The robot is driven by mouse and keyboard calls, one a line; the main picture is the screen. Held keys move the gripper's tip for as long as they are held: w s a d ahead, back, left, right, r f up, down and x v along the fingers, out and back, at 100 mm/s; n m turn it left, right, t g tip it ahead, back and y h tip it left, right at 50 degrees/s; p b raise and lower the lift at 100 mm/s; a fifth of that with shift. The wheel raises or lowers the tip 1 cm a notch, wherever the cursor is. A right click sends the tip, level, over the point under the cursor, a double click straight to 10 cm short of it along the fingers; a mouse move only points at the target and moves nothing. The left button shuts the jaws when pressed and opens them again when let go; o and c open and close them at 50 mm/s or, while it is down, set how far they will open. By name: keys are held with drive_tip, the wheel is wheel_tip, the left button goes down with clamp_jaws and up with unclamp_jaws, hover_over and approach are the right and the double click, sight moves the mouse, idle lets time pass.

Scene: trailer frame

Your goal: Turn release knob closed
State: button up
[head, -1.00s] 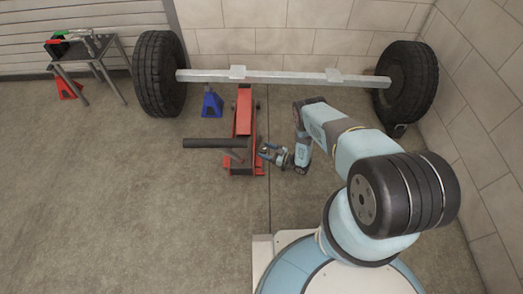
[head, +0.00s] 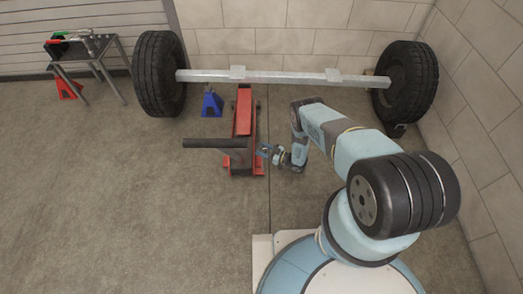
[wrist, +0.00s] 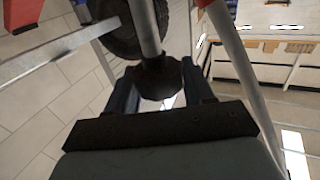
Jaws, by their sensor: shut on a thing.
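The red floor jack (head: 243,112) stands on the floor under the axle beam, with a dark handle bar (head: 208,143) sticking out to the left at its near end. My gripper (head: 266,151) is at the right side of the jack's near end. In the wrist view, a dark lobed release knob (wrist: 158,78) on a grey rod sits between the two fingers of my gripper (wrist: 163,92). The fingers are shut on it. The knob is too small to tell apart in the head view, and its turn angle cannot be read.
The grey axle beam (head: 285,77) spans between the left tire (head: 158,75) and the right tire (head: 408,85). A blue jack stand (head: 212,103) is left of the jack. A small table (head: 92,58) and a red stand (head: 67,88) are far left. The front-left floor is clear.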

drive_tip(key=shift+c, duration=0.5)
drive_tip(key=shift+m+t+h, duration=2.1)
drive_tip(key=shift+m+t, duration=0.1)
drive_tip(key=shift+t, duration=0.6)
drive_tip(key=o, duration=0.9)
drive_tip(key=shift+o, duration=0.2)
drive_tip(key=v, duration=1.3)
drive_tip(key=shift+s+d, duration=0.2)
drive_tip(key=shift+d, duration=0.1)
